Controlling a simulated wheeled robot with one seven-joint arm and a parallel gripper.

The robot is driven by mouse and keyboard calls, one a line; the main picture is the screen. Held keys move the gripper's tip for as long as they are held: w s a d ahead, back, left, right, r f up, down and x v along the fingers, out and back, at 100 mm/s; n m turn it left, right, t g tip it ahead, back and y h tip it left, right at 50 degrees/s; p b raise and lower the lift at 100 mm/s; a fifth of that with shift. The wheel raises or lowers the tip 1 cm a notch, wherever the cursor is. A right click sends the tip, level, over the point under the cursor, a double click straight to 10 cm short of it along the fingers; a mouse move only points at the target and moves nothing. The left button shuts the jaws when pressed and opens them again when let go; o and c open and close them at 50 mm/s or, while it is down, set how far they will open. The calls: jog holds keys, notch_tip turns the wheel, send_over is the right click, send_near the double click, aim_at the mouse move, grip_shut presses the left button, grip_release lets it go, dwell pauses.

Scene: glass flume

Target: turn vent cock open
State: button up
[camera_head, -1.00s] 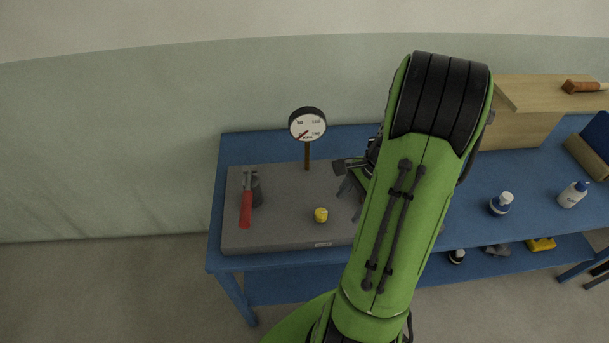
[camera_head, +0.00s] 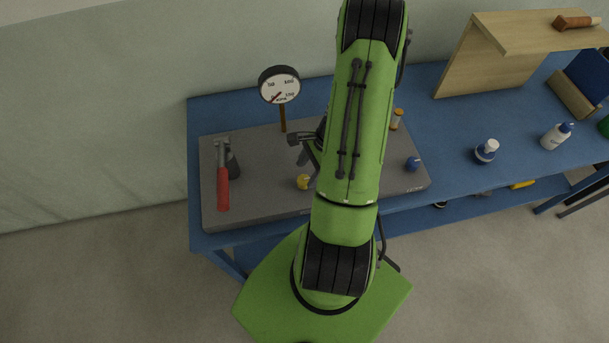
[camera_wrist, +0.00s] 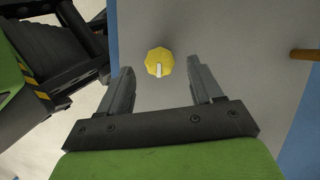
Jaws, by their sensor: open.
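I cannot tell from any label which fitting is the vent cock. A yellow octagonal knob (camera_head: 303,182) with a white pointer mark sits on the grey panel (camera_head: 265,160). In the wrist view the knob (camera_wrist: 159,62) lies ahead of and between my open fingertips, apart from them. My gripper (camera_wrist: 160,78) is empty; in the head view my arm partly hides it. A red-handled lever (camera_head: 223,188) on a dark fitting stands at the panel's left. A blue knob (camera_head: 412,164) and an orange-topped fitting (camera_head: 397,118) are at its right.
A round dial gauge (camera_head: 279,85) stands on a post at the panel's back. The blue table (camera_head: 440,140) also holds a blue-and-white bottle (camera_head: 486,151), a pump bottle (camera_head: 556,136) and a wooden board structure (camera_head: 500,70).

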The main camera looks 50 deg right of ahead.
aim_at(303, 179)
jog(key=x, duration=0.3)
jog(key=shift+f, duration=0.2)
jog(key=shift+c, duration=0.3)
jog(key=c, duration=1)
